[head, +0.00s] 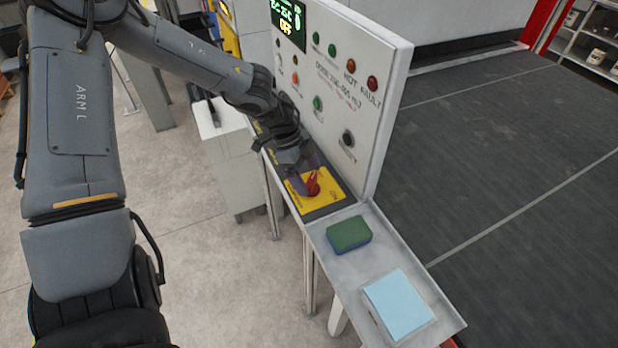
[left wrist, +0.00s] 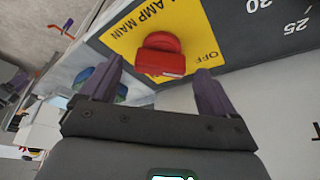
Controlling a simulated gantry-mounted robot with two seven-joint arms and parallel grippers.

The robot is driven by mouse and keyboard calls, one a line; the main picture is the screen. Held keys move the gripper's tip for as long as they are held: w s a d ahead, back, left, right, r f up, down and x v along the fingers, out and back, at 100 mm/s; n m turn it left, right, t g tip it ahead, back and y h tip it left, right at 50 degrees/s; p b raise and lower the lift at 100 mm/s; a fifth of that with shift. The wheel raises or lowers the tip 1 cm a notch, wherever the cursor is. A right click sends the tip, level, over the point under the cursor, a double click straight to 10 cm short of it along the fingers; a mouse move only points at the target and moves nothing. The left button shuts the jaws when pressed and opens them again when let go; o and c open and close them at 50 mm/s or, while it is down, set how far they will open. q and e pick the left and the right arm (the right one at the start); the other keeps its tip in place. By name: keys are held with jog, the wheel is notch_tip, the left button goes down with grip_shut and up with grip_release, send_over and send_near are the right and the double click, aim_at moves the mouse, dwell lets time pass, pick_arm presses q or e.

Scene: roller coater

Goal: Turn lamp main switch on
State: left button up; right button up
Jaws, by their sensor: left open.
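The lamp main switch is a red rotary knob (head: 312,184) on a yellow plate (head: 322,197) set in the sloped ledge at the foot of the control panel. In the left wrist view the knob (left wrist: 160,55) sits on the yellow plate (left wrist: 125,38), which reads "LAMP MAIN" and has "OFF" beside the knob. My left gripper (head: 300,170) is right at the knob. In the left wrist view its two purple fingers (left wrist: 158,92) are open, one to each side of the knob, with a gap; I cannot tell any contact. My right gripper is in neither view.
The white control panel (head: 390,90) stands upright behind the ledge, with buttons, lamps and a green display (head: 289,20). A green and blue sponge (head: 348,234) and a light blue pad (head: 398,305) lie on the metal shelf (head: 440,318). A dark conveyor bed (head: 520,150) lies to the right.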

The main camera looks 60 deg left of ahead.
pick_arm(q)
jog(key=shift+x, duration=0.75)
jog(key=c, duration=1.1)
jog(key=shift+o, duration=0.2)
